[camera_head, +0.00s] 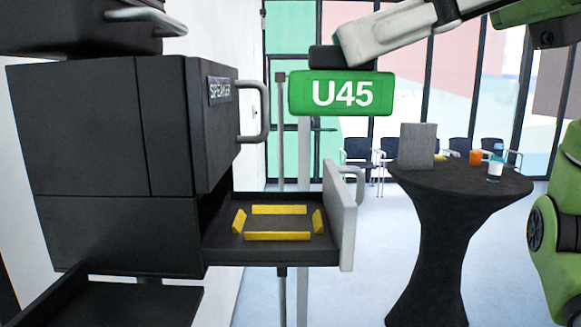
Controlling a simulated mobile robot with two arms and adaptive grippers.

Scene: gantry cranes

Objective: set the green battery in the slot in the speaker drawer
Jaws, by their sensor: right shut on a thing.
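The green battery (341,92), marked U45, hangs level in the air above the open speaker drawer. My right gripper (345,55) comes in from the upper right and is shut on the battery's dark top part. The speaker drawer (342,222) is pulled out to the right from the black cabinet, below the battery and apart from it. Its slot (279,236) is framed by yellow strips on the drawer floor and is empty. The drawer's pale front with its handle stands at the right end. My left gripper does not show.
The black cabinet (100,130) with a SPEAKER label (220,90) fills the left. Another dark drawer or shelf (120,303) juts out low at left. A round dark table (460,182) with cups and a grey box stands behind right. Chairs line the windows.

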